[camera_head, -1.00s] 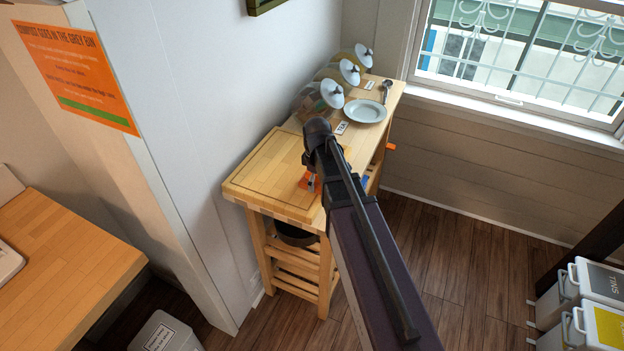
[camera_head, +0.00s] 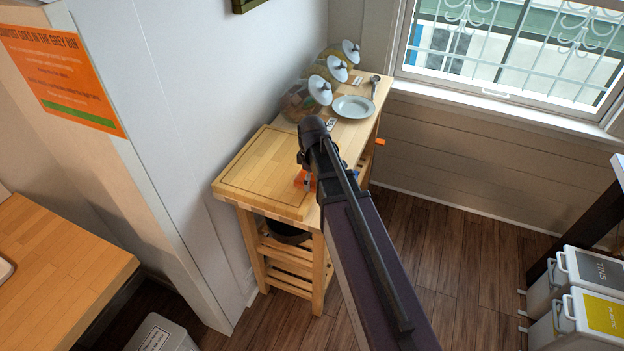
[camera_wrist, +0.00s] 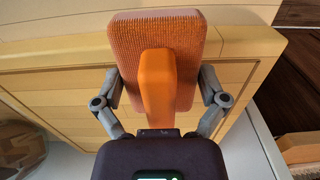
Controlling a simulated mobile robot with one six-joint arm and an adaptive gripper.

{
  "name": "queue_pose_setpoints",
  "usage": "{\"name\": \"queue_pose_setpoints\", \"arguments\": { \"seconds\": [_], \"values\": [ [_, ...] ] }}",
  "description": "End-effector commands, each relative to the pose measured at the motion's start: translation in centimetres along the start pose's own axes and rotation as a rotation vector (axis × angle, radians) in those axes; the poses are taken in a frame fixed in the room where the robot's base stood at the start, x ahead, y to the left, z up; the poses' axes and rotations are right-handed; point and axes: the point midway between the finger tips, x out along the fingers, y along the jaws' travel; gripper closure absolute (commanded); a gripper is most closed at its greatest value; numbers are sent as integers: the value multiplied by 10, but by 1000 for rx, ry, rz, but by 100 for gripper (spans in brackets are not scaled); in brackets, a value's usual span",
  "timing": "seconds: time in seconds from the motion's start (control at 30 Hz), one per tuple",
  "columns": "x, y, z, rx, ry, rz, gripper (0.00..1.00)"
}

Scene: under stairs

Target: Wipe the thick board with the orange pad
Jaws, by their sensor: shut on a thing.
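The thick board (camera_head: 255,165) is pale wood with a groove near its edge. It lies on the near end of a wooden trolley, and in the wrist view it fills much of the background (camera_wrist: 60,92). The orange pad (camera_wrist: 185,38) has a ribbed face and a block-shaped grip. My gripper (camera_wrist: 157,88) is shut on this pad, with a finger at each side. In the head view my gripper (camera_head: 307,178) is at the board's right side, mostly hidden by my arm, with a little orange showing. I cannot tell whether the pad touches the board.
Behind the board stand glass jars with white lids (camera_head: 320,90), a pale plate (camera_head: 353,107) and a spoon-like utensil (camera_head: 375,82). A wall runs along the trolley's left side. White bins (camera_head: 590,310) stand at right. The wooden floor (camera_head: 460,260) between is clear.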

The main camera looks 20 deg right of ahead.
Motion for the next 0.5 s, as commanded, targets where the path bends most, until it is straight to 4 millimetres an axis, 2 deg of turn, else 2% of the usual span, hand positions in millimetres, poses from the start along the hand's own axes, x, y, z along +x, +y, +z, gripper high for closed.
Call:
{"name": "queue_pose_setpoints", "arguments": {
  "seconds": [0.17, 0.5],
  "values": [
    [0, 0, -4, 0, 1, 0, 46],
    [2, 1, -25, -2, 1, 0, 46]
  ]
}}
